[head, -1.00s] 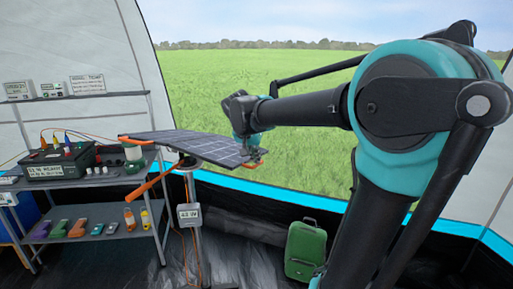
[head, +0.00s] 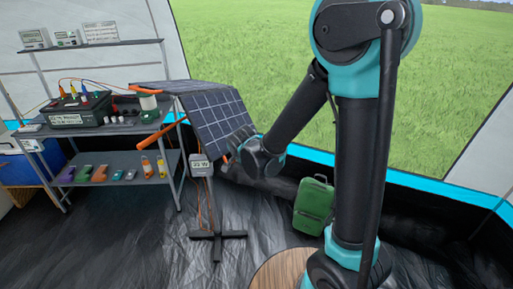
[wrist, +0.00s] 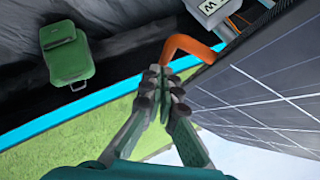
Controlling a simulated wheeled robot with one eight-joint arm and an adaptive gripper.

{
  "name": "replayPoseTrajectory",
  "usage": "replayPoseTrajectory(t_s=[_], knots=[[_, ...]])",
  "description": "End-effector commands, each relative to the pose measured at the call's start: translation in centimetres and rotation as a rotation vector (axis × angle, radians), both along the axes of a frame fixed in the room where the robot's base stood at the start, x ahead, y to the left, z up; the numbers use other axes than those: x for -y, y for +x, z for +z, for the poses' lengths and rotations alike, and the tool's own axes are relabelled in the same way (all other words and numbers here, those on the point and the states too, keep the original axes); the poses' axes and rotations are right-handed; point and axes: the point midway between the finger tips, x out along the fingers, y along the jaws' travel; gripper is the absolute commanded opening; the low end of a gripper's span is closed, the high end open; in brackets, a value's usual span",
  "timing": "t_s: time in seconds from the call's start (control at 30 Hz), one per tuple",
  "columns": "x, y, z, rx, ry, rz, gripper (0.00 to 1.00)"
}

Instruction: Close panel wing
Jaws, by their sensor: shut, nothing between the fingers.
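The dark solar panel stands on a post at the centre left of the head view. Its right wing (head: 222,118) slopes down to the right from the fold. The wing's gridded face also fills the right side of the wrist view (wrist: 265,85). An orange handle (wrist: 192,46) sticks out from the wing's edge, just beyond my fingertips. My gripper (wrist: 160,75) is shut and empty, close beside the handle and the wing's edge; I cannot tell whether it touches them. In the head view my gripper is at the wing's lower right edge, its fingertips partly hidden.
A meter box (head: 201,166) hangs on the post, with orange cables below. A metal shelf (head: 105,160) with a battery and small items stands at the left. A green suitcase (head: 313,205) is on the floor by the tent wall. A round wooden top (head: 285,272) is near my base.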

Motion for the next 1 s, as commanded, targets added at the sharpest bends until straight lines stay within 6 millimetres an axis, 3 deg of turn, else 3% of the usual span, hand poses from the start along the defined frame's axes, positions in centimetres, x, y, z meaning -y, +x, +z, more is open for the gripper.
replayPoseTrajectory(t_s=[0.3,0.6,1.0], knots=[[-6.4,1.2,-4.1,-0.001,-0.002,0.009,0.0],[-11.4,3.0,-6.4,-0.002,-0.003,0.007,0.0],[-14.5,4.3,-7.3,-0.001,-0.003,0.007,0.0]])
